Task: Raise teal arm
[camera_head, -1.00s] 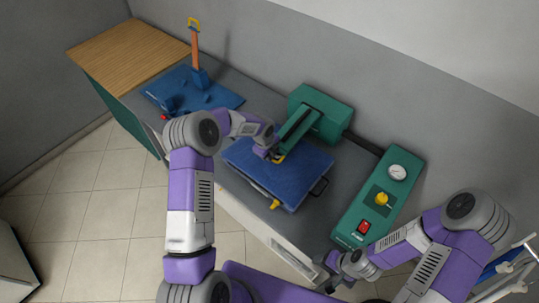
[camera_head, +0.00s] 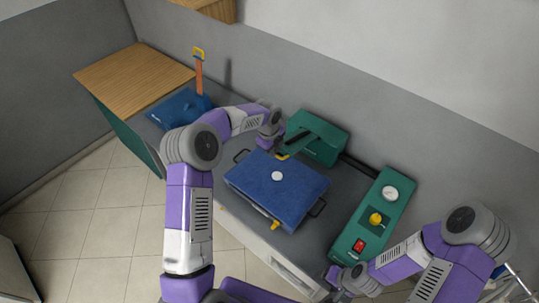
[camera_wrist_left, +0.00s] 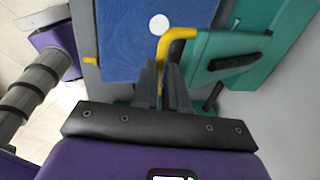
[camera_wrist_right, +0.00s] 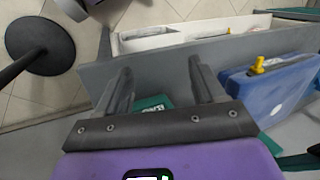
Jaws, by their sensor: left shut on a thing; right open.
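The teal arm (camera_head: 301,143) reaches from the teal press housing (camera_head: 322,136) at the back of the counter and stands up off the blue pad (camera_head: 262,196). The yellow handle (camera_wrist_left: 176,34) at its end runs down between the fingers of my left gripper (camera_wrist_left: 163,88), which is shut on it. In the head view, my left gripper (camera_head: 279,151) is at the pad's back edge and partly hides the handle. My right gripper (camera_wrist_right: 160,80) is open and empty near the counter's front edge, below the control box.
A white disc (camera_head: 277,176) lies uncovered on the blue pad. A teal control box (camera_head: 372,220) with gauge, yellow knob and red switch stands to the right.

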